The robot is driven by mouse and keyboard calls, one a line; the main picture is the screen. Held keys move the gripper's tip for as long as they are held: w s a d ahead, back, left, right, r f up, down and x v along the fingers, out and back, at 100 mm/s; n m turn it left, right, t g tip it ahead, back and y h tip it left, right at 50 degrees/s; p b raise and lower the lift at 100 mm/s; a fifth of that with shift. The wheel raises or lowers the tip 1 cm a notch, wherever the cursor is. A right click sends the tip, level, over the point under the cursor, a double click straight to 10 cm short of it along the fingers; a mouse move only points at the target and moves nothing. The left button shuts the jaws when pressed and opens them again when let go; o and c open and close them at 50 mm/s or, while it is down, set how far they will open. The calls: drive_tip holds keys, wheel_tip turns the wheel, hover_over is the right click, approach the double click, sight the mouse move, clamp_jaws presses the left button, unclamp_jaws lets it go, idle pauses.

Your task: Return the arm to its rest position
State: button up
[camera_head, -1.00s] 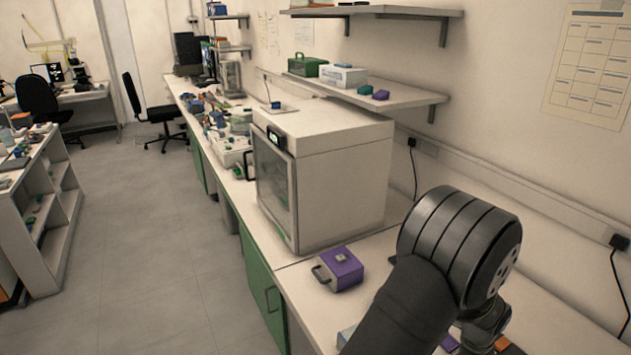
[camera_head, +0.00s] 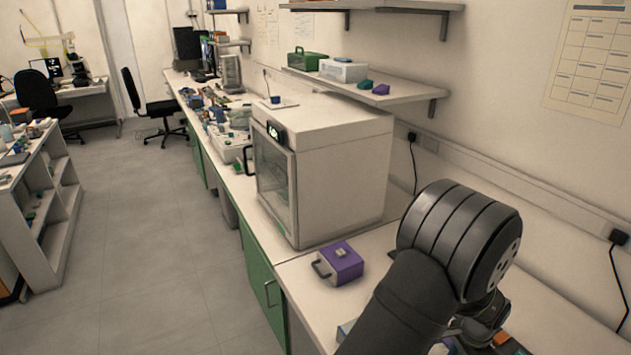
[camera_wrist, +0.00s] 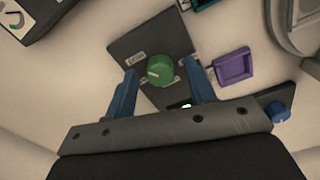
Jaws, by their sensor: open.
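My gripper (camera_wrist: 161,94) shows in the wrist view with its two blue fingers apart. Nothing is between the fingertips that I can see held. Below it on the bench lies a dark flat plate with a green knob (camera_wrist: 160,70) and a small label. The knob shows between and just beyond the fingertips; the gap in height is hard to tell. In the head view my black arm stands at the lower right, and the gripper itself is hidden behind it.
A purple tray (camera_wrist: 234,67) lies right of the plate, with a teal-edged item (camera_wrist: 205,3) above. A purple box with a handle (camera_head: 339,263) stands on the bench before a large white cabinet (camera_head: 335,170). A shelf (camera_head: 400,95) overhangs behind.

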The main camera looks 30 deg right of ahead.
drive_tip(key=n, duration=0.7)
idle(0.4)
drive_tip(key=o, duration=1.1)
drive_tip(key=d+r+n+y, duration=0.1)
drive_tip(key=d+r+n, duration=1.3)
drive_tip(key=d+r, duration=0.4)
wheel_tip(320, 180, down, 11)
drive_tip(key=shift+s+r, duration=0.15)
drive_tip(key=shift+d+r, duration=0.1)
